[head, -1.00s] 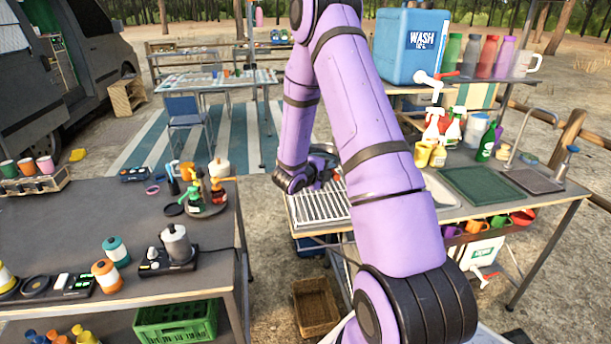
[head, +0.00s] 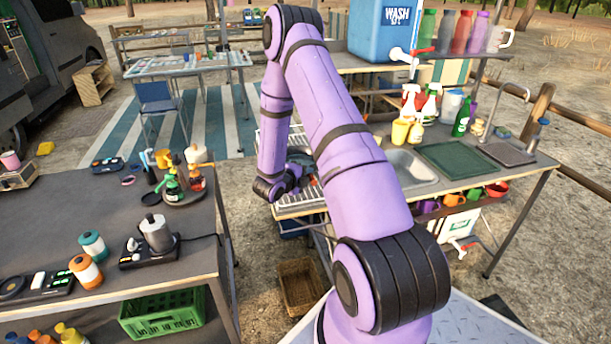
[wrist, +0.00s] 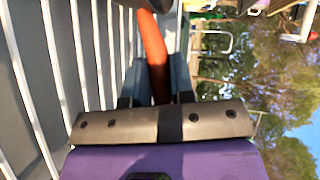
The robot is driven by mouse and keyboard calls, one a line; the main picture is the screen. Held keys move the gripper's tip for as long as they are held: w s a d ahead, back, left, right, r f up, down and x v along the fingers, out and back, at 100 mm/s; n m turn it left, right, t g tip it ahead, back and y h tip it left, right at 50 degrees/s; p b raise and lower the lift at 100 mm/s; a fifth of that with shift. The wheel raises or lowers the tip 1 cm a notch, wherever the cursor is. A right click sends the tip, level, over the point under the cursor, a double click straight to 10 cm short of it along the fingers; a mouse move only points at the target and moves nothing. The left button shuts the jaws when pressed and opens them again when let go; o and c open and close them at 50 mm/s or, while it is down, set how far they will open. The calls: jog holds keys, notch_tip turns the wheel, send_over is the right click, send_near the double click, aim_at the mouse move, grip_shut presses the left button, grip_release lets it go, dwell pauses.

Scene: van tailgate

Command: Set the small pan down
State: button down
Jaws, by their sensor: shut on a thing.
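The small pan shows only in part. In the wrist view its orange-red handle (wrist: 153,45) runs up between the jaws to a dark piece of the pan (wrist: 156,4) cut off at the top edge. My gripper (wrist: 158,78) is shut on this handle. In the head view my gripper (head: 291,184) is at the left end of the wash counter, by the white-barred rack (head: 304,196). A bit of the handle (head: 313,181) shows beside it; my arm hides most of the pan. I cannot tell whether the pan touches the rack.
A dark table (head: 95,215) with a hotplate and bottles stands at left. A basket (head: 300,285) sits on the ground between.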

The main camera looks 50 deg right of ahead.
jog(key=shift+f, duration=0.1)
jog(key=c, duration=1)
grip_release()
